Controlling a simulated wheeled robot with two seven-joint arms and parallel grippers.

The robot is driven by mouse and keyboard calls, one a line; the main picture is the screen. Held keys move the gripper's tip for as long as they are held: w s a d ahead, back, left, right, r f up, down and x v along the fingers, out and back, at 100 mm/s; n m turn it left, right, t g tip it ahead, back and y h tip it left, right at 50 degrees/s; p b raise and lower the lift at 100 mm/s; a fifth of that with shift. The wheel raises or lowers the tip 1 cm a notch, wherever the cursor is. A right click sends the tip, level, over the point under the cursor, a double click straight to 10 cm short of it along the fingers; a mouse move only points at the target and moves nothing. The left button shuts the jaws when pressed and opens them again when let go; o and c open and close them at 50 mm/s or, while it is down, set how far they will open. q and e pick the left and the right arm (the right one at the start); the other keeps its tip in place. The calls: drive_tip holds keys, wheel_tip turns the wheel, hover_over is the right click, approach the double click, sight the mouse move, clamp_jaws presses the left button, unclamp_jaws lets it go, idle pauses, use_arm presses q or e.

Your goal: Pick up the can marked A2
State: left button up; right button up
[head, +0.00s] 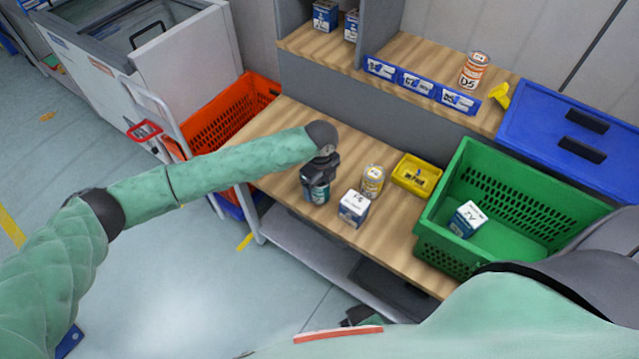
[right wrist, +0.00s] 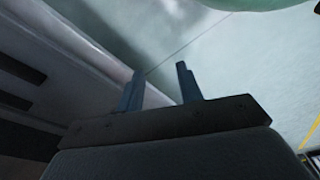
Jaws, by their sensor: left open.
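A teal can (head: 318,194) stands upright on the wooden table near its front left edge. My left gripper (head: 317,178) is open and points down right over this can, covering its upper part. I cannot tell whether the fingers touch it, and its mark cannot be read. A yellow-and-white can (head: 373,181) stands to the right; its mark is too small to read surely. A white-and-blue box (head: 467,219) in the green crate (head: 440,238) seems to bear A2. My right gripper (right wrist: 160,85) is open and empty in the right wrist view, low beside the table.
A white-and-blue box (head: 354,208) stands close right of the teal can. A small yellow bin (head: 417,175) lies behind. An orange crate (head: 225,120) is left of the table (head: 300,125). A shelf behind holds an orange-and-white can (head: 473,70) and blue bins (head: 418,85).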

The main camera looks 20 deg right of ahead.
use_arm(q)
drive_tip(key=shift+f, duration=0.7)
drive_tip(key=c, duration=1.3)
